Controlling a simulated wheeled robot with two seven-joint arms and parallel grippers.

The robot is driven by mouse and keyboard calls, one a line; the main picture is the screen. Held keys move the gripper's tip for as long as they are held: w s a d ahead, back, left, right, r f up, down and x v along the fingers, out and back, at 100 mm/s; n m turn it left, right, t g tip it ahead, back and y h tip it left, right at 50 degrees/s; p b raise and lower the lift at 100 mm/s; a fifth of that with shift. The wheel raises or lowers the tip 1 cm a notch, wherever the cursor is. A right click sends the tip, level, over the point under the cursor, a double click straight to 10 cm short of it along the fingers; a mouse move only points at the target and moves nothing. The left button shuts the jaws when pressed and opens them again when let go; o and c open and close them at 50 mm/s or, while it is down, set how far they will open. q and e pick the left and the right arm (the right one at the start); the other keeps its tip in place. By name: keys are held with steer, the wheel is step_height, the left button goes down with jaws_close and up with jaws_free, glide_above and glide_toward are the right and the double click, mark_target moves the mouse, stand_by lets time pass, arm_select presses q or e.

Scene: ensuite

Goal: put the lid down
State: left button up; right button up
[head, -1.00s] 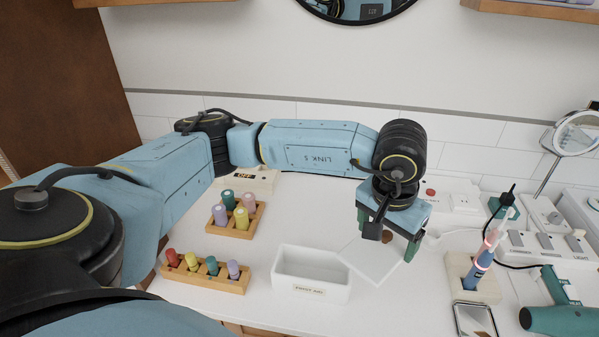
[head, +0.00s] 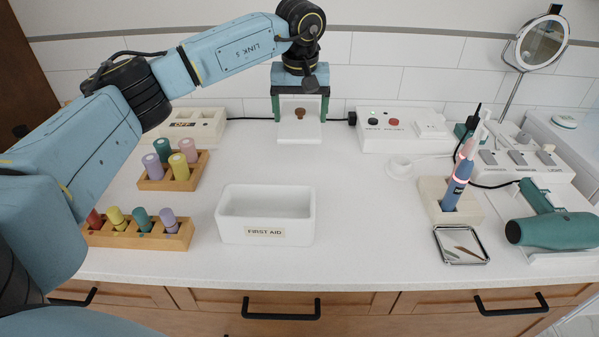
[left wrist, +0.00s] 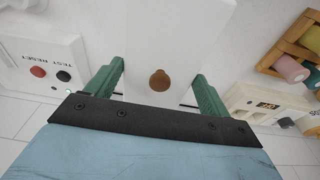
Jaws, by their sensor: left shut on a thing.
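The lid (head: 300,132) is a white slab with a round brown knob (head: 299,113). In the head view it is at the back middle of the counter. My left gripper (head: 300,117) is shut on the lid, its green fingers at two opposite sides with the knob between them. The lid (left wrist: 172,25) also shows in the left wrist view, between the fingers (left wrist: 158,82). I cannot tell whether its underside touches the counter. The white first aid box (head: 266,232) stands open and empty, nearer the front. My right gripper is not in view.
Wooden racks with coloured bottles (head: 137,235) (head: 172,180) stand at left. A switch box (head: 400,135) is right of the lid; a toothbrush stand (head: 433,205), small tray (head: 461,246) and hair dryer (head: 550,229) are further right. The counter between box and lid is clear.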

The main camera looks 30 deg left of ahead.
arm_select(q)
step_height(320, 180, down, 6)
steer(key=shift+a+r+b, duration=0.1)
steer(key=shift+r+b, duration=0.1)
steer(key=shift+b, duration=0.4)
steer(key=shift+f+b, duration=0.45)
steer(key=shift+f, duration=1.7)
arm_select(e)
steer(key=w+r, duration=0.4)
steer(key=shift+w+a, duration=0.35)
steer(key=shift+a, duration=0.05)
arm_select(q)
steer(key=shift+f, duration=0.15)
steer(key=o, duration=0.9)
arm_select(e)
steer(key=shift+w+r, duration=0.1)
